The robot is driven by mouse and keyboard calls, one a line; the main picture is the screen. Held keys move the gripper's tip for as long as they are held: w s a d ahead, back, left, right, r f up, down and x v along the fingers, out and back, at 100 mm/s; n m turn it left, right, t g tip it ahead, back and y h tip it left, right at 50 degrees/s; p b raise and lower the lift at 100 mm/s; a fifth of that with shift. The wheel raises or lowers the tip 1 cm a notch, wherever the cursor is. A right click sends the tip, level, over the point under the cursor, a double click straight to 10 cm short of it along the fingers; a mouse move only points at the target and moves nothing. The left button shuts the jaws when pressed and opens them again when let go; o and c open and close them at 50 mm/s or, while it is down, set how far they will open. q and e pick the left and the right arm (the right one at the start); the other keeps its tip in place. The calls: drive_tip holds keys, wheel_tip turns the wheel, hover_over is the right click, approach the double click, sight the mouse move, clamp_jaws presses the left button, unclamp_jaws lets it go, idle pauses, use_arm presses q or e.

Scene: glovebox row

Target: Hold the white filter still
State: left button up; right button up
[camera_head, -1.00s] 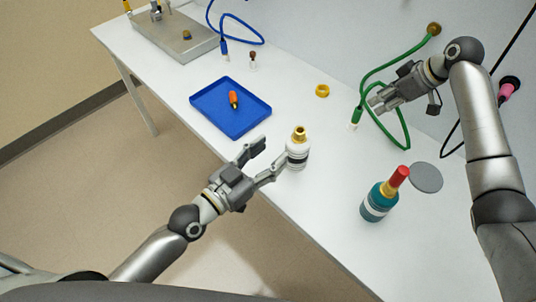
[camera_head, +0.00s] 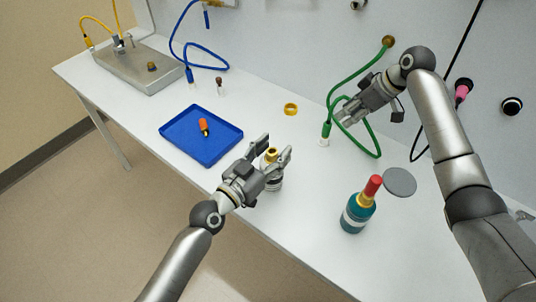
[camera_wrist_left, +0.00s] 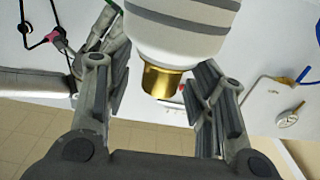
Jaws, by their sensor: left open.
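The white filter (camera_head: 274,184) with dark bands and a gold neck stands upright near the table's front edge, partly hidden behind my left gripper (camera_head: 275,147). In the left wrist view, its white body (camera_wrist_left: 180,32) and gold neck (camera_wrist_left: 162,82) show between the spread fingers of my left gripper (camera_wrist_left: 158,88). Gaps show between the gold neck and both fingers; whether the body is touched I cannot tell. My right gripper (camera_head: 346,112) is beside the green hose (camera_head: 369,68), away from the filter; its finger opening is unclear.
A blue tray (camera_head: 177,138) holding an orange-capped piece (camera_head: 203,127) lies to the left. A teal bottle with a red top (camera_head: 357,215) and a grey disc (camera_head: 400,182) are to the right. A yellow ring (camera_head: 290,109) lies behind the filter.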

use_arm(q)
drive_tip(key=shift+c, duration=0.3)
clamp_jaws()
idle(0.8)
